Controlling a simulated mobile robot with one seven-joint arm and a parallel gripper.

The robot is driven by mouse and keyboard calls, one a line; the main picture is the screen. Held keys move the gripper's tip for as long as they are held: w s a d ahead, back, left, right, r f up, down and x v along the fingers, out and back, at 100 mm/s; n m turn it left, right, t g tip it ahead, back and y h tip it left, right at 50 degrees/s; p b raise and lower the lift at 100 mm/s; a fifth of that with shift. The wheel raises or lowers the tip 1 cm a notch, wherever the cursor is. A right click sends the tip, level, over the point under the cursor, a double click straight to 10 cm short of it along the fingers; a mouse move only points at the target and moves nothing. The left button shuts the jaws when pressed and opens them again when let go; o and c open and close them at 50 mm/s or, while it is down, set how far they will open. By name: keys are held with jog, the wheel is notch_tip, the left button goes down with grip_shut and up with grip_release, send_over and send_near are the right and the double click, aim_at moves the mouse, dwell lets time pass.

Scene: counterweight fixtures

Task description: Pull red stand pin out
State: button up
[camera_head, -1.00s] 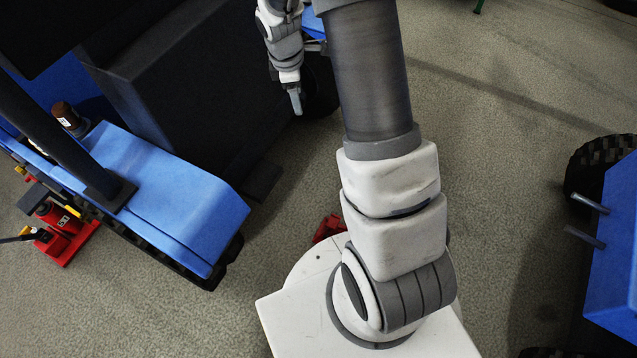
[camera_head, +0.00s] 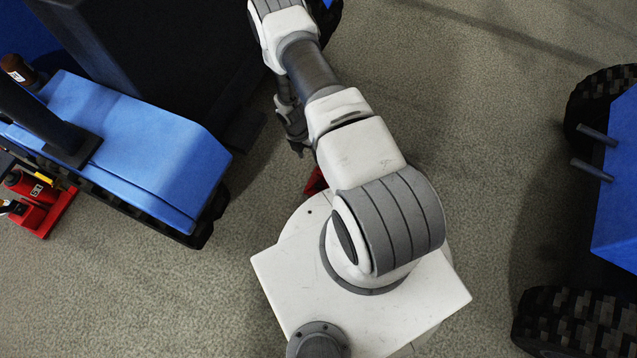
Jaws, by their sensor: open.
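A small red object (camera_head: 315,181) sits on the floor at the edge of my white base. It may be the red stand, but my arm hides most of it and no pin can be made out. My gripper (camera_head: 299,149) points down just above and left of it in the picture, apart from it as far as I can tell. The gripper is partly behind my forearm. Its jaws are open, with nothing seen between them.
A blue tracked machine (camera_head: 130,140) with a dark body (camera_head: 160,50) stands at the left. A red jack-like unit (camera_head: 38,205) is beside it at the far left. Blue wheeled equipment (camera_head: 620,210) stands at the right. The floor (camera_head: 480,150) between is clear.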

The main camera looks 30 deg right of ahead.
jog(key=s+f+b, duration=0.1)
jog(key=f+b, duration=0.1)
jog(key=f, duration=0.4)
jog(key=s+d+f+b, duration=0.1)
jog(key=f+b, duration=0.1)
jog(key=f, duration=0.4)
jog(key=s+d+f+b, duration=0.1)
jog(key=f+b, duration=0.1)
jog(key=f, duration=0.4)
jog(key=shift+s+b, duration=0.1)
jog(key=shift+b, duration=0.2)
grip_shut()
dwell(0.6)
